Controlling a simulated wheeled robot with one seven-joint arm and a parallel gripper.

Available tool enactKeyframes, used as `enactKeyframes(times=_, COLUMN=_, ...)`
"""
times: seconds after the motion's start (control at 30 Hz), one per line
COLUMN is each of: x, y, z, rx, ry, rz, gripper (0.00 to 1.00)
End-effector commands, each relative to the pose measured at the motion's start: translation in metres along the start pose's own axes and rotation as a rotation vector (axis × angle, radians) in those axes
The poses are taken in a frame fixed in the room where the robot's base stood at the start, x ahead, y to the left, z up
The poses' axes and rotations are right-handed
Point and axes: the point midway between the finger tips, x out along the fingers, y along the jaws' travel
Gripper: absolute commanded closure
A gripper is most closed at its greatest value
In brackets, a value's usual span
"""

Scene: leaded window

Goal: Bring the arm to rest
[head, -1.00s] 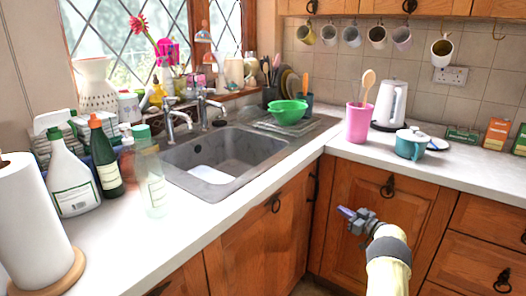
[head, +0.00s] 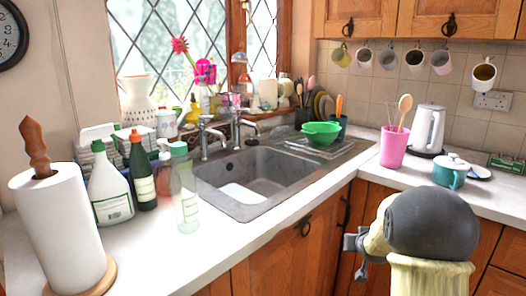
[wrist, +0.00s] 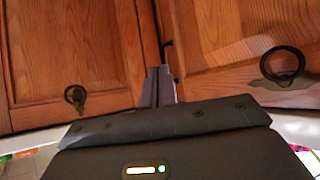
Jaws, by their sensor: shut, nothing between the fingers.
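My arm stands at the lower right of the head view, folded in front of the wooden cupboards. My gripper (head: 352,243) shows small and dark at its left side, in free air below the counter edge. In the wrist view my gripper's fingers (wrist: 159,86) are together with nothing between them. They point toward the wooden cupboard doors (wrist: 75,55). How far they are from the doors I cannot tell.
The white counter (head: 150,245) runs along the left and back. It carries a paper towel roll (head: 62,230), several bottles, a pink cup (head: 394,148), a kettle (head: 428,128) and a teal pot (head: 451,172). The sink (head: 255,178) lies between, with a green bowl (head: 320,133) behind it.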

Motion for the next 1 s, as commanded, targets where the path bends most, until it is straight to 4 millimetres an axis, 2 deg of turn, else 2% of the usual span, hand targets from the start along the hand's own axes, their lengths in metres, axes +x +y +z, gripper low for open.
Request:
enactKeyframes(times=0.03, x=-0.021, y=-0.013, z=0.015, rx=-0.004, ry=-0.056, rz=-0.004, gripper=1.0)
enactKeyframes(times=0.1, x=-0.048, y=-0.028, z=0.042, rx=-0.011, ry=-0.149, rz=-0.006, gripper=1.0)
enactKeyframes(times=0.3, x=-0.127, y=-0.062, z=0.12, rx=-0.051, ry=-0.397, rz=-0.039, gripper=1.0)
enactKeyframes(times=0.5, x=-0.187, y=-0.08, z=0.178, rx=-0.089, ry=-0.57, rz=-0.078, gripper=1.0)
enactKeyframes(times=0.7, x=-0.236, y=-0.09, z=0.223, rx=-0.124, ry=-0.704, rz=-0.116, gripper=1.0)
enactKeyframes(times=0.73, x=-0.239, y=-0.089, z=0.211, rx=-0.121, ry=-0.698, rz=-0.114, gripper=1.0)
enactKeyframes(times=1.0, x=-0.263, y=-0.087, z=0.176, rx=-0.119, ry=-0.694, rz=-0.112, gripper=1.0)
